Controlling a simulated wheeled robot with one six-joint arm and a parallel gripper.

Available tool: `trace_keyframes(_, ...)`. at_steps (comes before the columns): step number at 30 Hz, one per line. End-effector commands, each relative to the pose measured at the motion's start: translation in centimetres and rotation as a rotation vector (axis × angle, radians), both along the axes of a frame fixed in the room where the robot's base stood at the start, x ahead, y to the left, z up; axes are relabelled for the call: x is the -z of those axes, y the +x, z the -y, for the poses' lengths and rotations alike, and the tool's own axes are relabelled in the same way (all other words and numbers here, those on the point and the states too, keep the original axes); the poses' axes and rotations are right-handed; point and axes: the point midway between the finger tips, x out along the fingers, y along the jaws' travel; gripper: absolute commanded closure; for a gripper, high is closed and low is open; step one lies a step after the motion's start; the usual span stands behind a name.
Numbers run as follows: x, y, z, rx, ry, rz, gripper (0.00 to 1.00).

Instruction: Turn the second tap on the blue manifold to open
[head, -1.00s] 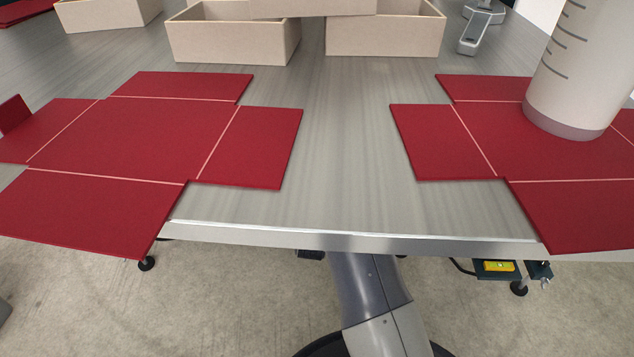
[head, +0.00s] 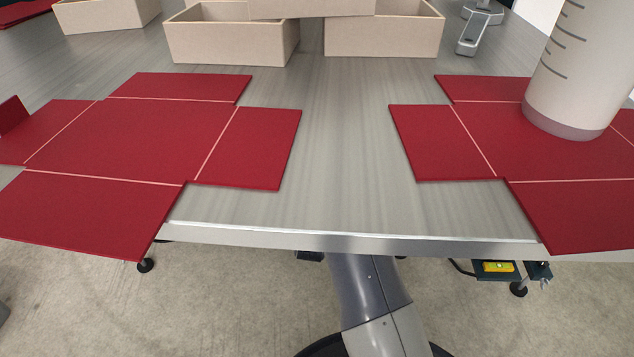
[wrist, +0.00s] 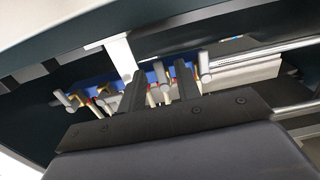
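The blue manifold (wrist: 157,76) is seen in the wrist view, under the table. Several taps with grey handles and small red and yellow parts line it. One grey handle (wrist: 66,100) stands at the left end and another (wrist: 204,67) at the right. My gripper (wrist: 160,78) reaches toward the manifold with its two dark fingers apart. Pale and red-yellow tap parts (wrist: 154,92) show between the fingers; I cannot tell whether they touch. The fingers hide part of the row, so I cannot tell which tap is second. The head view does not show the manifold or my gripper.
In the head view, flat red box blanks (head: 135,135) (head: 440,140) lie on the grey table (head: 340,150). Beige boxes (head: 230,42) stand behind. The table's front edge (head: 340,243) is above my arm. In the wrist view, a white bracket (wrist: 120,55) and metal rails (wrist: 270,50) are close by.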

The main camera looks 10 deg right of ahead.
Motion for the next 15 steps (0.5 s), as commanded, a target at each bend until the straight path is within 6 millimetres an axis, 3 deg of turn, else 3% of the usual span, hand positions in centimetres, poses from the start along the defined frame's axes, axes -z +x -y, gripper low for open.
trace_keyframes(7, -0.1, -1.6, -0.6, -0.001, 0.000, -0.003, 0.68)
trace_keyframes(15, -0.1, -6.8, -2.3, -0.003, -0.002, -0.005, 0.68)
